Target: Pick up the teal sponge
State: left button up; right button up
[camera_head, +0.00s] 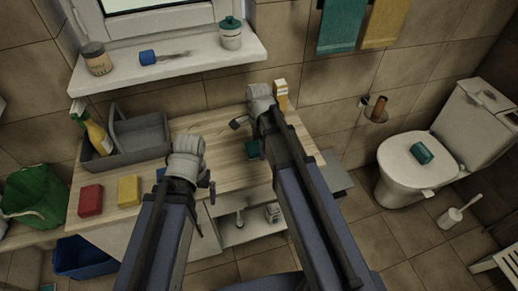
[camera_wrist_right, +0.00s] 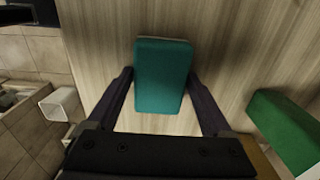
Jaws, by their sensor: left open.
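The teal sponge (camera_wrist_right: 164,76) lies between the two fingers of my right gripper (camera_wrist_right: 160,74) in the right wrist view. The fingers run close along its two sides; whether they press on it cannot be told. In the head view a teal block (camera_head: 253,149) shows at the wooden counter, partly hidden by my right arm. My left gripper (camera_head: 207,188) is open over the front of the counter, left of my right arm, with its fingers mostly hidden. Another teal block (camera_head: 421,153) lies on the toilet lid.
A red sponge (camera_head: 91,199) and a yellow sponge (camera_head: 129,190) lie at the counter's left front. A green block (camera_wrist_right: 286,128) is right of the teal sponge in the wrist view.

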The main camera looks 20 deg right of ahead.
jog(key=c, duration=1.1)
jog(key=shift+r, duration=0.1)
notch_tip(320, 180, up, 10)
jog(key=p, duration=1)
